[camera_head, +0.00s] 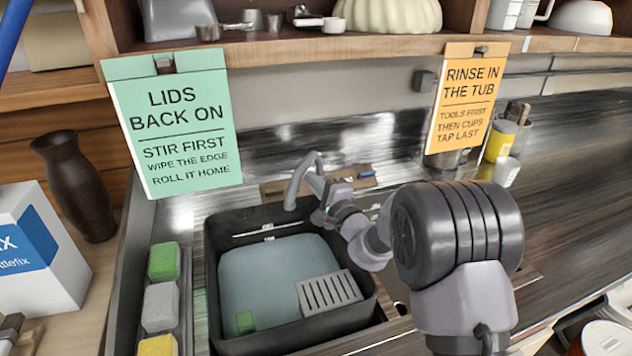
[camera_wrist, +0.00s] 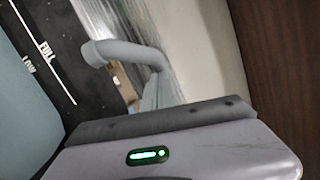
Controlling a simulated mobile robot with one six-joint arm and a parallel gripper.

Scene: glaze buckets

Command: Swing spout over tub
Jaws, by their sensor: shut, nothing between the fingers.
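The grey curved spout (camera_head: 307,165) rises behind the black tub (camera_head: 213,268). Its downturned end appears in front of the tub's back rim, near the middle. The tub holds blue-grey water (camera_head: 262,268). My gripper (camera_head: 322,217) is shut and empty, just right of the spout's end, over the tub's back right part. I cannot tell whether it touches the spout. In the wrist view, the spout (camera_wrist: 128,54) bends beyond my gripper's edge, its end towards the tub wall (camera_wrist: 75,30) with the FULL and LOW marks.
Sponges (camera_head: 163,262) lie in a tray at left. Two signs (camera_head: 172,125) (camera_head: 466,95) hang from the shelf. Cups (camera_head: 505,170) stand back right.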

